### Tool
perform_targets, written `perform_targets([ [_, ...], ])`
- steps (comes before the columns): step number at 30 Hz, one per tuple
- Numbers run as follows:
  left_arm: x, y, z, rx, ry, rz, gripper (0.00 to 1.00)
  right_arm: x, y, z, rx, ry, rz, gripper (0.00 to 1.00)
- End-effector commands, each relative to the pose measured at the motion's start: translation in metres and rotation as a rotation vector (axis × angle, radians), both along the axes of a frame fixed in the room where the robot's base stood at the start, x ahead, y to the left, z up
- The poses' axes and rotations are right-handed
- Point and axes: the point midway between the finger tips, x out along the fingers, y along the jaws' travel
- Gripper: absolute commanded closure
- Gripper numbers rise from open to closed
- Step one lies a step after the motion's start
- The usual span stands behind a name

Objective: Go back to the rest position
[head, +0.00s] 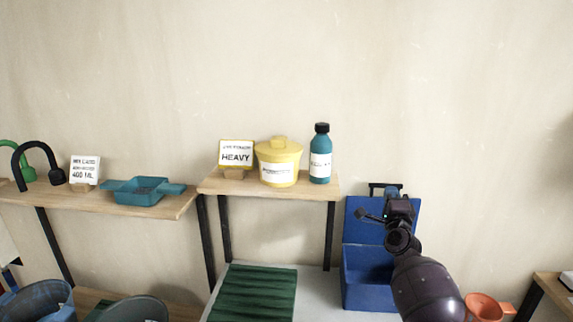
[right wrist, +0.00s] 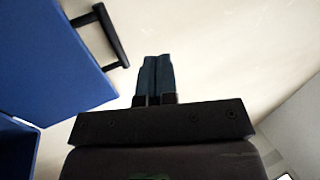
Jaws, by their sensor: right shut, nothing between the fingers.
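My right gripper (head: 378,189) is raised in front of the blue box at the right of the head view. In the right wrist view its two fingers (right wrist: 156,78) are closed together with nothing between them, pointing toward the bare wall. The open blue box (head: 368,285) stands behind my right arm, its lid (head: 357,220) upright and its inside partly hidden. The lid and its black handle also show at the left of the right wrist view (right wrist: 60,50). My left gripper is not in view.
A raised shelf (head: 215,187) holds a HEAVY sign (head: 236,155), a yellow lidded pot (head: 278,165) and a teal bottle (head: 320,160). A lower shelf at left holds a teal tray (head: 143,191) and a 400 ML sign (head: 85,169). A green ridged mat (head: 254,293) and an orange cup (head: 484,306) are nearby.

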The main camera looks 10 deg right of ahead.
Motion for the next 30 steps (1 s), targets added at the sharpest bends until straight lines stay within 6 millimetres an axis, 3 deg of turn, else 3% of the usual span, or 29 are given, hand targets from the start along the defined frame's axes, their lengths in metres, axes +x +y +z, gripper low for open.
perform_targets([
  [4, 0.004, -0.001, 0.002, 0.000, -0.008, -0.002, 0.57, 0.002, 0.009, 0.002, -0.165, 0.055, -0.006, 1.00],
  [9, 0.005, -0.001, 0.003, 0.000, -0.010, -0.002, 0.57, -0.002, 0.041, 0.032, -0.476, 0.076, -0.008, 1.00],
  [14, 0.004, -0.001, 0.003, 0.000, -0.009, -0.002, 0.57, -0.022, 0.065, 0.023, -0.747, 0.126, -0.018, 1.00],
  [23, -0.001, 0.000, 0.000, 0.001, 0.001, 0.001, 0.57, -0.087, 0.092, -0.049, -1.173, 0.273, -0.020, 1.00],
  [30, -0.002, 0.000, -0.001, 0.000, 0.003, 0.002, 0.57, -0.171, 0.102, -0.130, -1.462, 0.429, 0.017, 1.00],
])
